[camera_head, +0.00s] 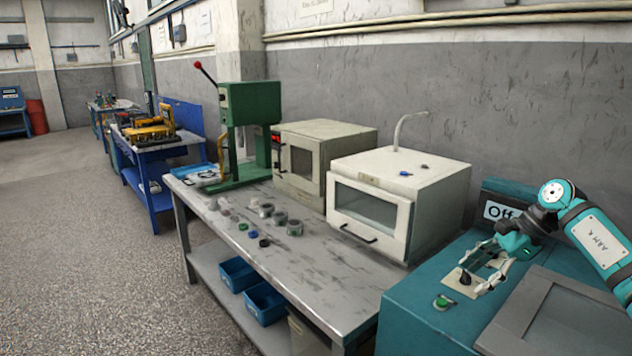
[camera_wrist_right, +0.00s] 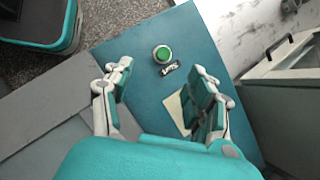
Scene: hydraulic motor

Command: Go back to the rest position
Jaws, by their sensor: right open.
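The beige plate (camera_wrist_right: 174,108) is partly hidden behind one finger there. A green button (camera_wrist_right: 162,54) with a small label sits beyond the fingertips; it also shows in the head view (camera_head: 441,302). My left gripper is in neither view.
A metal workbench (camera_head: 318,275) holds a white oven (camera_head: 372,205), a beige oven (camera_head: 300,165), a green press (camera_head: 245,105) and several small round parts. Blue bins (camera_head: 264,302) sit on its lower shelf. The floor at left (camera_head: 90,270) is clear.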

